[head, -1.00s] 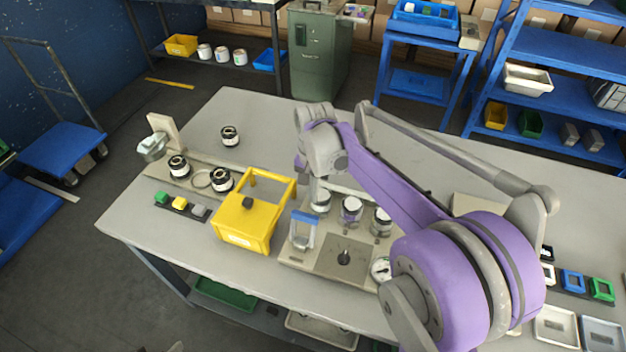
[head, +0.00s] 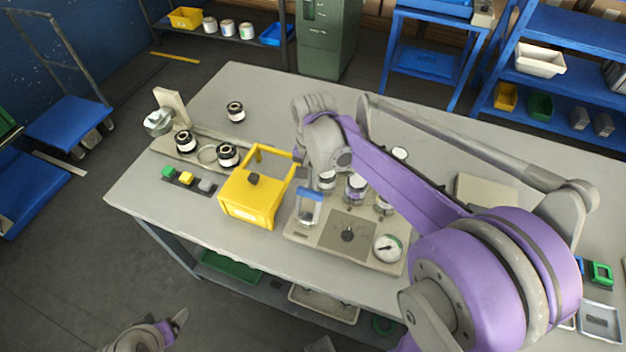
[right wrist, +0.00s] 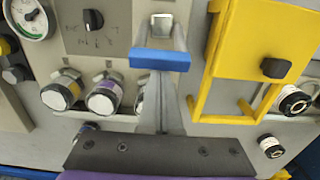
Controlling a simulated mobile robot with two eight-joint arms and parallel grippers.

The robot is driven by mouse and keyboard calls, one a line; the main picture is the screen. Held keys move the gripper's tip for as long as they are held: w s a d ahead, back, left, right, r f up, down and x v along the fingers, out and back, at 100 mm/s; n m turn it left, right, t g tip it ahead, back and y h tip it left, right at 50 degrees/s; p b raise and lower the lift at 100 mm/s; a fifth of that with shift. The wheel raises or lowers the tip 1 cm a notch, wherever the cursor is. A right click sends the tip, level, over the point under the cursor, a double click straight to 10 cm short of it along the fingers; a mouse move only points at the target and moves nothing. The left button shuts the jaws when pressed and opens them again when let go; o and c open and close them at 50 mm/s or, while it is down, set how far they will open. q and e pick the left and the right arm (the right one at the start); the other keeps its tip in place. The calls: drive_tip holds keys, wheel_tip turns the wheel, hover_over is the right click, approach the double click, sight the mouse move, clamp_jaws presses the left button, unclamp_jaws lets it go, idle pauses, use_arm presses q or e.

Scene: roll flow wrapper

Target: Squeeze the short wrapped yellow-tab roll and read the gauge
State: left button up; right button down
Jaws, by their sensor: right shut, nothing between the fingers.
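Rolls with pale tops, including one (head: 356,188), stand behind the knob, partly hidden by my right arm. Black-and-white rolls (head: 185,142) (head: 228,155) stand on a rack at left, and another roll (head: 236,111) is behind them. My right gripper (right wrist: 160,82) is shut and empty at the blue bar (right wrist: 160,60); touching is unclear. My left gripper (head: 180,318) is low at the left, off the table.
A yellow open-frame box (head: 250,212) with a black knob stands left of the station. Green, yellow (head: 187,178) and grey blocks lie before the rack. A flat beige block (head: 486,190) lies at right.

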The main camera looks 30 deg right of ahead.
drive_tip(key=shift+s+a+r+t+h, duration=0.2)
drive_tip(key=shift+s+a+t+h, duration=0.05)
drive_tip(key=shift+a+t+h, duration=0.05)
drive_tip(key=shift+s+a+r+t+h+p, duration=0.3)
drive_tip(key=shift+s+a+t+h, duration=0.3)
drive_tip(key=shift+a+h, duration=0.15)
drive_tip(key=s+a+t+h, duration=0.3)
drive_tip(key=s+a, duration=0.1)
drive_tip(key=a, duration=0.1)
drive_tip(key=shift+s+f, duration=0.15)
drive_tip(key=shift+f, duration=0.05)
drive_tip(key=shift+s+f+h, duration=0.15)
drive_tip(key=shift+h, duration=0.1)
idle(0.3)
drive_tip(key=shift+w+d+r+p, duration=0.5)
drive_tip(key=shift+w+d+r, duration=0.7)
drive_tip(key=s+a+f+v, duration=0.1)
drive_tip(key=v, duration=0.8)
drive_tip(key=shift+a+r, duration=0.15)
drive_tip(key=shift+r, duration=0.05)
